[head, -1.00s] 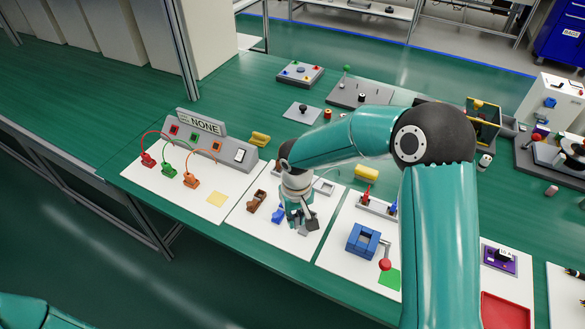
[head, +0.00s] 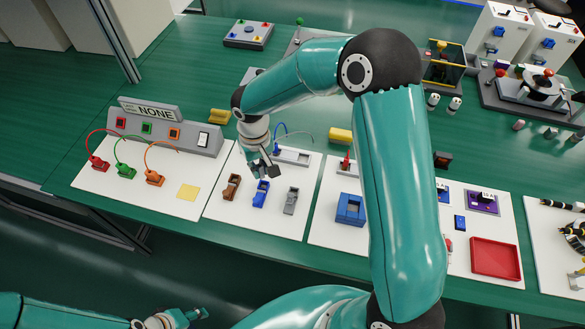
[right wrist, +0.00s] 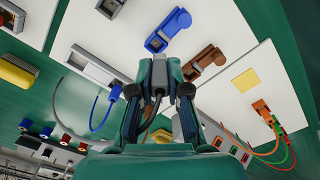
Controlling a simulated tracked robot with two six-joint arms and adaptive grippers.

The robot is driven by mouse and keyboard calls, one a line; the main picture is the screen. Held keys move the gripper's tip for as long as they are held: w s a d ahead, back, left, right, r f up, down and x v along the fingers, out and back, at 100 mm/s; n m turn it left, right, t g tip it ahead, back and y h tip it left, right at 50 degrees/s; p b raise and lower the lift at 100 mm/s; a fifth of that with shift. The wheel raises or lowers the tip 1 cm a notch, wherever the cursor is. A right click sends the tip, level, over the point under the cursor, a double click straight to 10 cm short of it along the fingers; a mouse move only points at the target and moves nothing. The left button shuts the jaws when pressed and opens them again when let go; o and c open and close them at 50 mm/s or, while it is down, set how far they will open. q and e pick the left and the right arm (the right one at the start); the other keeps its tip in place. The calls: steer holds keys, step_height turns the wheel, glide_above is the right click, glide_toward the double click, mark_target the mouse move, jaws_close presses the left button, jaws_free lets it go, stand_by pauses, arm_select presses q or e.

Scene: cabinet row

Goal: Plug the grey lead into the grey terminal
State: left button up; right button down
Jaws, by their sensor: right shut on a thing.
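The grey terminal (head: 290,200) stands at the right end of a row on a white panel, with the blue terminal (head: 260,193) and brown terminal (head: 231,187) to its left. My right gripper (head: 268,173) is shut on the grey lead, whose plug (right wrist: 157,72) shows between the fingers in the right wrist view. It hovers behind the blue terminal, left of and behind the grey terminal, apart from both. In the right wrist view the grey terminal (right wrist: 109,6) is cut off at the top edge. My left gripper (head: 190,316) is low at the bottom left; its jaw state is unclear.
Red, green and orange leads (head: 154,177) sit on the left panel. A blue block (head: 349,208) stands to the right.

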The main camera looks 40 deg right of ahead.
steer(key=s+d+m+b, duration=0.4)
steer(key=d+m, duration=0.3)
steer(key=m, duration=0.2)
steer(key=shift+s+f, duration=0.25)
steer(key=shift+s, duration=0.25)
step_height(320, 180, down, 6)
steer(key=b, duration=0.6)
steer(key=shift+r+b, duration=0.1)
steer(key=shift+b, duration=0.45)
stand_by(1.3)
steer(key=shift+f+b, duration=1.3)
